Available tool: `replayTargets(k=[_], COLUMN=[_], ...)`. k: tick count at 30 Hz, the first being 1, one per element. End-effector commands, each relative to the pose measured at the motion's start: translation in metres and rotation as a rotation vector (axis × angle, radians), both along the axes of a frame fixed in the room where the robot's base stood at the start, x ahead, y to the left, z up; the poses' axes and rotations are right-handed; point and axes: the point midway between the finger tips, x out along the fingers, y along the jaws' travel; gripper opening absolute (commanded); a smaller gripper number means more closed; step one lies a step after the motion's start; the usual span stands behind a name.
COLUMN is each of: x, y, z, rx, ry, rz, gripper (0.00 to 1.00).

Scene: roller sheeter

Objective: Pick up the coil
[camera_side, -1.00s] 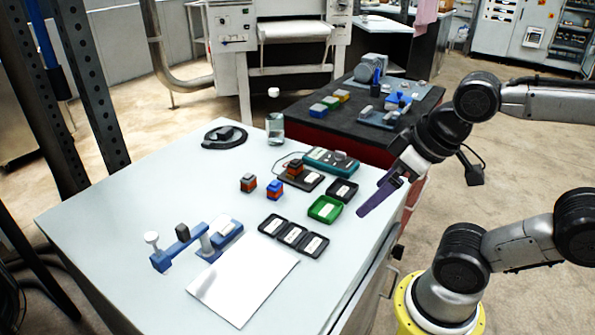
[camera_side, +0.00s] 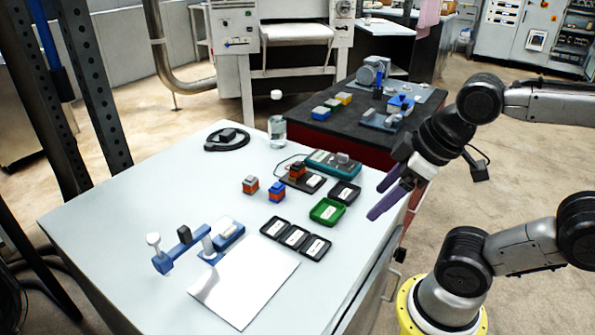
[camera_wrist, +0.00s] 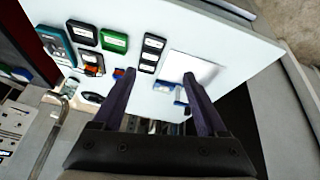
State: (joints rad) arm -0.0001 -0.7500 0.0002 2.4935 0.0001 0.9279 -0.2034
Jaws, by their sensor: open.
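Several small blocks with copper-orange bands, which look like coils, are on the white table (camera_side: 130,205) in the side view. One has a grey top (camera_side: 250,184), one a blue top (camera_side: 276,191), and one with a dark top (camera_side: 297,171) sits on a black tray (camera_side: 313,181). I cannot tell which is the coil meant. My gripper (camera_side: 376,202) is open and empty, above the table's right edge and to the right of the blocks. In the wrist view its purple fingers (camera_wrist: 159,75) are spread, partly hiding the blocks.
A green tray (camera_side: 327,211), a black tray (camera_side: 345,192) and a three-part black tray (camera_side: 296,237) lie nearby. A teal meter (camera_side: 332,163) is behind. A blue fixture (camera_side: 190,245) and white sheet (camera_side: 243,284) are in front. A glass jar (camera_side: 277,130) stands at the back.

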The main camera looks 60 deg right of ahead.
Motion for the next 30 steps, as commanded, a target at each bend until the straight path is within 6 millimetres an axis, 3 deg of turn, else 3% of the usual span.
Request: replayTargets(k=[4, 8, 12, 16, 23, 26, 30], x=[0.016, 0.048, 0.097, 0.146, 0.23, 0.263, 0.302], y=[0.0, -0.005, -0.019, -0.038, -0.085, -0.11, -0.15], z=[0.038, 0.074, 0.104, 0.118, 0.11, 0.093, 0.056], rx=[-0.149, -0.285, -0.411, -0.489, -0.541, -0.533, -0.493], ry=[-0.029, -0.005, 0.051, 0.108, 0.206, 0.244, 0.293], rz=[0.281, 0.53, 0.786, 0.989, 1.256, 1.338, 1.397], gripper=[0.75, 0.75, 0.75, 0.75, 0.75, 0.75, 0.75])
